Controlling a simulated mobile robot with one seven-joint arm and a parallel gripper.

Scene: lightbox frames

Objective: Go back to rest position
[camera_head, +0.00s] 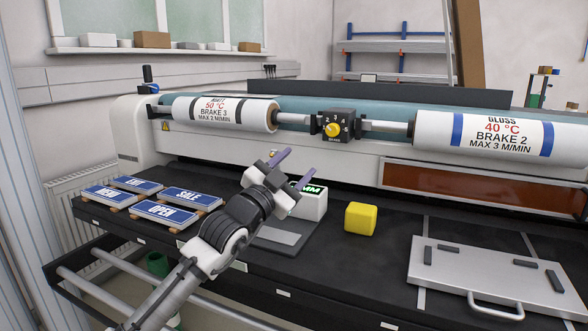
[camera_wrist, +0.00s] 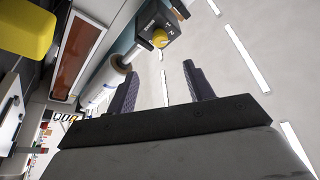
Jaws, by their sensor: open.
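My gripper (camera_head: 291,172) is open and empty. In the head view it is held above the black table in front of the laminating machine, pointing up and to the right. In the wrist view its two fingers (camera_wrist: 159,88) stand apart with nothing between them. Behind it sits a white box with a green display (camera_head: 311,203), partly hidden by my gripper. A yellow block (camera_head: 361,218) lies on the table to the right of my gripper; a yellow block (camera_wrist: 24,30) also shows at the wrist view's upper left.
Several blue signs (camera_head: 160,210) lie on the table at the left. A silver plate with a handle (camera_head: 480,272) lies at the right. Two labelled rollers (camera_head: 228,112) and a brake dial (camera_head: 333,129) are behind. A grey flat pad (camera_head: 277,238) lies beside my arm.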

